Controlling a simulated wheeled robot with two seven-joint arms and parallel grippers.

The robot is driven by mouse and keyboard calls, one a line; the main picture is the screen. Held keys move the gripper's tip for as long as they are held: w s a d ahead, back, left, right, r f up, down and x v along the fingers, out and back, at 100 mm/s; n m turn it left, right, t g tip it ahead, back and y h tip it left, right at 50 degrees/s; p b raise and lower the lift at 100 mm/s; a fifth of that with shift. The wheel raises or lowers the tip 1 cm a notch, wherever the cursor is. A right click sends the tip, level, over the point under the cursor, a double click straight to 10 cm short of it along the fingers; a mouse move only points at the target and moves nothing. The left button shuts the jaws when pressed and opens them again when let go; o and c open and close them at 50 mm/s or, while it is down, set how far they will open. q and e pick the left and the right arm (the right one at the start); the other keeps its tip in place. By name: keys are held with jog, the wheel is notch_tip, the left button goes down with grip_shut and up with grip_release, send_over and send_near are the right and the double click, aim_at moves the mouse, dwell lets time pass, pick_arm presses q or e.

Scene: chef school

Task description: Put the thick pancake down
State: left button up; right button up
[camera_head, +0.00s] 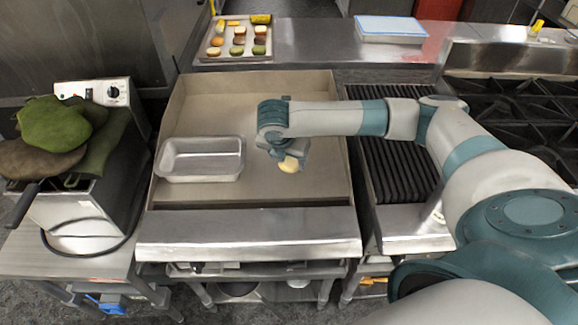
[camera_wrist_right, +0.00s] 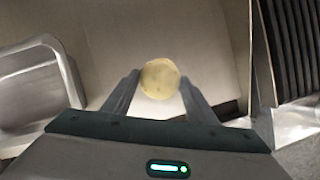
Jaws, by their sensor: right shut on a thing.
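The thick pancake (camera_head: 288,164) is a small, round, pale yellow disc. My right gripper (camera_head: 290,160) is shut on it over the flat griddle (camera_head: 215,105), to the right of the metal pan. In the right wrist view the pancake (camera_wrist_right: 160,79) sits between the two fingertips of my right gripper (camera_wrist_right: 160,84). I cannot tell how far it is above the griddle surface. My left gripper is not in view.
An empty metal pan (camera_head: 201,178) sits at the griddle's left. A ribbed grill (camera_head: 395,165) lies to the right, under my right arm. A tray (camera_head: 232,58) of small food items stands behind. The griddle's back and middle are clear.

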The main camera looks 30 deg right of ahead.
aim_at(288, 166)
dwell(0.3)
jog(key=shift+f+p, duration=0.75)
jog(key=shift+f, duration=1.3)
jog(key=shift+f, duration=0.15)
jog(key=o, duration=1.1)
jog(key=b+v, duration=0.2)
jog(key=v, duration=1)
